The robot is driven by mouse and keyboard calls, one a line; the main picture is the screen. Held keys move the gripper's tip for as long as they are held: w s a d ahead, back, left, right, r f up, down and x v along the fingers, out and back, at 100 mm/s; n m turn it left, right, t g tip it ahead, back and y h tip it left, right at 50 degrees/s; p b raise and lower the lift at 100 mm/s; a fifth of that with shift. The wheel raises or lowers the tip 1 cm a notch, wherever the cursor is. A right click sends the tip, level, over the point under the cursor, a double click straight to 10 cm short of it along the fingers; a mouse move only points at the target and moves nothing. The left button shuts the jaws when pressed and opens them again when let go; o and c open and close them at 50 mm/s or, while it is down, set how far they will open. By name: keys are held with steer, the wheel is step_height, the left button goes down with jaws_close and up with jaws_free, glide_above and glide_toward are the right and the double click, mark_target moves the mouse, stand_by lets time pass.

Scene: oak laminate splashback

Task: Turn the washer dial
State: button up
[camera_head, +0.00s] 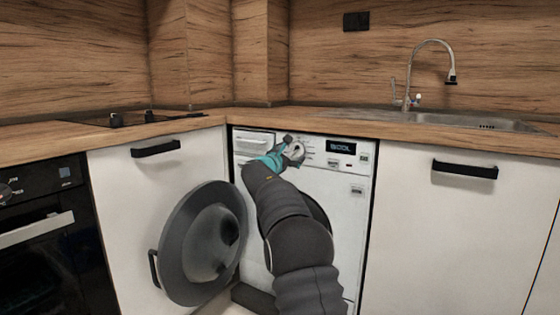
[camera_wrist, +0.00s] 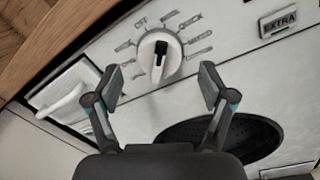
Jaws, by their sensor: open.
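The washer dial (camera_wrist: 159,57) is a round white knob with a black pointer mark, ringed by printed labels. It sits on the white washer's (camera_head: 345,190) front panel. My gripper (camera_wrist: 158,82) is open, its two dark fingertips apart on either side of and slightly below the dial in the wrist view. Nothing is between the fingers there, and I cannot tell whether they touch the panel. In the head view my gripper (camera_head: 284,150) is at the panel near the dial (camera_head: 297,151), partly covering it.
The round washer door (camera_head: 205,243) stands open to the left of my arm. A detergent drawer (camera_head: 254,141) is left of the dial and a display (camera_head: 341,147) is right. The wooden countertop (camera_head: 215,121) overhangs above. White cabinets (camera_head: 470,215) flank the washer.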

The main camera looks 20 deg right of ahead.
steer(key=v, duration=0.8)
steer(key=shift+s+a+f, duration=0.1)
steer(key=shift+s, duration=0.05)
steer(key=s+f+m+g+y, duration=0.25)
steer(key=s+f+m, duration=0.2)
steer(key=f, duration=0.65)
steer(key=s+a+f+m+g+y+p, duration=0.15)
steer(key=s+f+m+g, duration=0.35)
steer(key=s, duration=0.5)
steer(key=s+a+m+g+y+p, duration=0.15)
steer(key=s+a+m+y, duration=0.35)
steer(key=s, duration=0.9)
steer(key=s+a+m+y+p, duration=0.25)
steer(key=s+a+m, duration=0.35)
steer(key=s, duration=0.9)
steer(key=s+a+r+t+y+p, duration=0.2)
steer(key=s+a+r+p, duration=0.1)
steer(key=s, duration=0.7)
steer(key=shift+a+r+t, duration=0.3)
steer(key=shift+a+r, duration=0.6)
steer(key=shift+r, duration=0.3)
